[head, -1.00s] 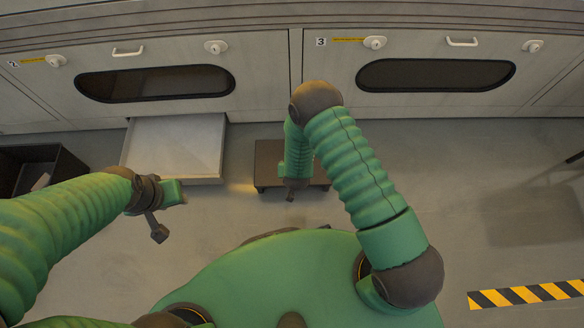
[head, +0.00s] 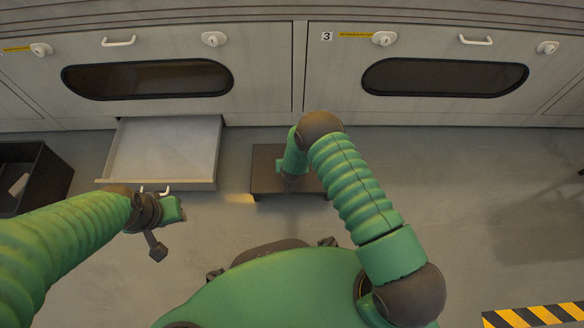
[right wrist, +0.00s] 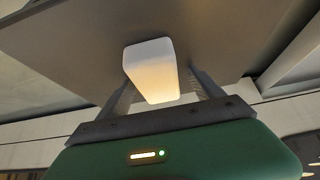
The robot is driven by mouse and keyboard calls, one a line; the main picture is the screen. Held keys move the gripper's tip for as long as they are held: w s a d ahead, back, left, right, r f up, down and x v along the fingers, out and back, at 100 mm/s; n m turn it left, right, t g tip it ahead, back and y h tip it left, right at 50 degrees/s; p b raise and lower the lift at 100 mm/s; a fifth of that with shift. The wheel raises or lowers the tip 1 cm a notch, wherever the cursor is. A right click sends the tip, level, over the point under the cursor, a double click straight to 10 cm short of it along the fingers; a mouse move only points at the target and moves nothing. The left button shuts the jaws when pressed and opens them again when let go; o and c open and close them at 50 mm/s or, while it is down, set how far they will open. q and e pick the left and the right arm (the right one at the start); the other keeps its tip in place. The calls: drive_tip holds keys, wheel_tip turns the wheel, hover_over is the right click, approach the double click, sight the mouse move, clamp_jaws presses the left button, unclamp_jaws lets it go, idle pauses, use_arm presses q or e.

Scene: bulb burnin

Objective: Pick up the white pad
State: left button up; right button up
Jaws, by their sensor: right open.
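The white pad (right wrist: 151,68) is a pale rounded block on the grey-brown top of a low bench in the right wrist view. My right gripper (right wrist: 163,92) is open, with one finger on each side of the pad; I cannot tell whether they touch it. In the head view the low bench (head: 262,180) stands on the floor, and my right forearm hides the pad and the right fingertips. My left gripper (head: 156,248) hangs over the floor at the left, away from the bench; its jaws are too small to read.
An open drawer-like tray (head: 165,150) juts from the cabinet (head: 300,70) left of the bench. A dark bin (head: 50,180) with a pale item inside stands at far left. Striped floor tape (head: 535,314) lies at lower right.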

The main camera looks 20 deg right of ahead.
drive_tip(key=shift+d, duration=0.15)
drive_tip(key=c, duration=1.5)
drive_tip(key=shift+o, duration=0.2)
drive_tip(key=shift+r, duration=0.1)
